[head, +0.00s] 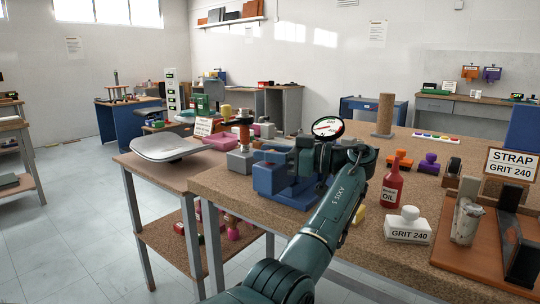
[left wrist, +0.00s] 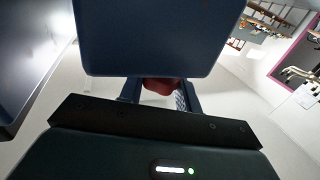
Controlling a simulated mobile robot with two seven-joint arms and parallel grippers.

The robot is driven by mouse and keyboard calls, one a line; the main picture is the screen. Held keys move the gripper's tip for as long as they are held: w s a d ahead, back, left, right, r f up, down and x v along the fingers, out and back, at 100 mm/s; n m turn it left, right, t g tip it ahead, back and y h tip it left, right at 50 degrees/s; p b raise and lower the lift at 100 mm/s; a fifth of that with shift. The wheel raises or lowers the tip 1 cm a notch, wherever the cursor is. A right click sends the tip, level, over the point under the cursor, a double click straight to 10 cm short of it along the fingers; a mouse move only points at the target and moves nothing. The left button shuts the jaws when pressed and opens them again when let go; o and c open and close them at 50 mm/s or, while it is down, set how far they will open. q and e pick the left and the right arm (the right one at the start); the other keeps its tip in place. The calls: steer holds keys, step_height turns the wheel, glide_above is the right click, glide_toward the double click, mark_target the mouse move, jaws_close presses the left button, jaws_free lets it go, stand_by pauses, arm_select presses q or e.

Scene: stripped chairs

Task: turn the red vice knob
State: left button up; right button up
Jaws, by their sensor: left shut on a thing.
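The blue vice (head: 283,188) stands at the near left corner of the cork-topped bench (head: 330,217). My left gripper (head: 276,155) is at the vice's upper part, its arm reaching in from the bottom of the head view. In the left wrist view a dark blue block, likely part of the vice (left wrist: 155,38), fills the top middle. Below its edge, the red knob (left wrist: 158,86) shows between the two fingers of my left gripper (left wrist: 157,95), which is shut on it. Most of the knob is hidden by the block; I cannot make it out in the head view. My right gripper is not in view.
A round gauge (head: 327,127) shows just above my gripper. A side table with a grey seat pan (head: 166,148) adjoins at left.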

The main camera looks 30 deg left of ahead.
arm_select(q)
steer(key=shift+w+r, duration=0.15)
steer(key=shift+r, duration=0.1)
steer(key=o, duration=1)
steer(key=shift+f, duration=0.1)
steer(key=shift+c, duration=0.2)
steer(key=shift+f, duration=0.15)
steer(key=shift+t, duration=0.3)
